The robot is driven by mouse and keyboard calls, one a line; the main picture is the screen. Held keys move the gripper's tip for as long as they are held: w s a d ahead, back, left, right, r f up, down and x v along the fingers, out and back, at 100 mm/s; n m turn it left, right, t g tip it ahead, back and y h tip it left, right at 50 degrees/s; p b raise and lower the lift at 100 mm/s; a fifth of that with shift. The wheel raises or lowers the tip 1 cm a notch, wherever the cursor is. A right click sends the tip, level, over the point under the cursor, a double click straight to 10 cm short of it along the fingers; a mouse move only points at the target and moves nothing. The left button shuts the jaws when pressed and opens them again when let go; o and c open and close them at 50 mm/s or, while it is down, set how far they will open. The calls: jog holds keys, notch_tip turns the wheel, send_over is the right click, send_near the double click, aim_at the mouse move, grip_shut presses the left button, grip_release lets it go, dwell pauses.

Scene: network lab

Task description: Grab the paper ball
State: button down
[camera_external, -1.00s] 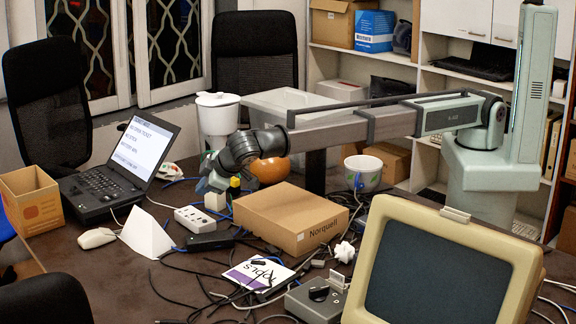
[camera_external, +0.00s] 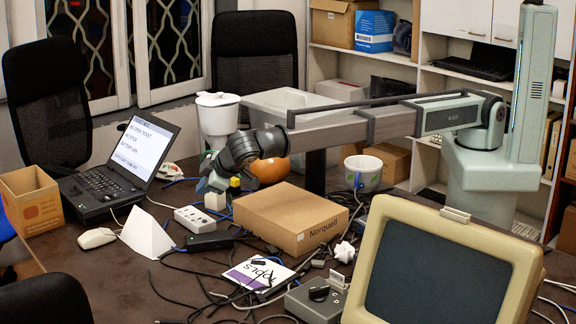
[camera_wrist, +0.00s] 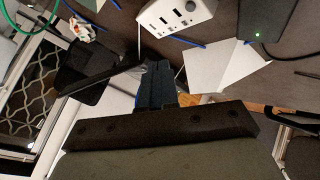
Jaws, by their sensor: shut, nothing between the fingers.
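The paper ball (camera_external: 345,251) is a small crumpled white lump on the table. It lies just right of the front of the Norquell box, among cables, behind the grey device with a black knob. I do not see it in the wrist view. My gripper (camera_external: 205,186) is above the far left part of the table, beyond the box and well to the left of the paper ball. In the wrist view my gripper's dark fingers (camera_wrist: 157,84) are together with nothing between them.
The cardboard Norquell box (camera_external: 290,217) stands between my gripper and the paper ball. The beige monitor (camera_external: 440,260) is right of the ball, and the grey knob device (camera_external: 315,302) is in front. A white power strip (camera_external: 195,219) and laptop (camera_external: 115,170) are at left.

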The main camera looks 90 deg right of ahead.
dwell(0.4)
jog(key=shift+c, duration=1.4)
grip_release()
